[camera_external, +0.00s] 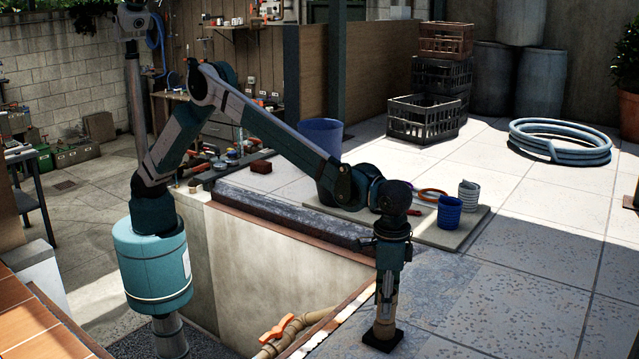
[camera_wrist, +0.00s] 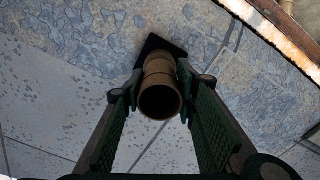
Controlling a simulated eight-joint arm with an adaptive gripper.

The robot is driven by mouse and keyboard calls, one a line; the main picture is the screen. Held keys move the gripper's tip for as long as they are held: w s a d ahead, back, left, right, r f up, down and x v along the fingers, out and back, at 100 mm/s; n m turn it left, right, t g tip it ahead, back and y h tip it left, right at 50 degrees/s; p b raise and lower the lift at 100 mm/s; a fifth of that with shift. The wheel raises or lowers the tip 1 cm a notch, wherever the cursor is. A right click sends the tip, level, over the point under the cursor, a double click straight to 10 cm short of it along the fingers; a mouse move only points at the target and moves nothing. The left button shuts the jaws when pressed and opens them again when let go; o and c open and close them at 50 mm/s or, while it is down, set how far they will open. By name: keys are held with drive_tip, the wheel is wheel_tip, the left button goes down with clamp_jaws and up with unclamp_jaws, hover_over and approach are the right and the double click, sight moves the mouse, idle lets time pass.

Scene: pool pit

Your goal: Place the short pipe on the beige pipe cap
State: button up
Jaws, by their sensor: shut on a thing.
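My gripper (camera_external: 387,290) points straight down over the paving at the pit's edge. In the wrist view its two fingers (camera_wrist: 160,105) are shut on a brown, open-ended pipe (camera_wrist: 160,98), which looks like the short pipe. Its lower part (camera_external: 384,322) shows below the fingers in the external view. A black square base (camera_external: 381,341) is under the pipe, and its corner shows in the wrist view (camera_wrist: 155,44). The pipe stands upright and appears to meet this base; any join is unclear. I cannot clearly identify the beige pipe cap in either view.
A pit with an orange-handled valve (camera_external: 277,329) lies left of my gripper. Behind it a board (camera_external: 460,238) carries a blue cup (camera_external: 449,212), a pale ribbed cup (camera_external: 469,196) and rings. A hose coil (camera_external: 560,141) and crates (camera_external: 424,118) stand farther back. Paving on the right is clear.

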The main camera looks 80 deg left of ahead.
drive_tip(key=shift+f, duration=0.15)
drive_tip(key=o, duration=0.9)
wheel_tip(320, 180, up, 12)
drive_tip(key=shift+r, duration=0.2)
idle(0.4)
idle(0.5)
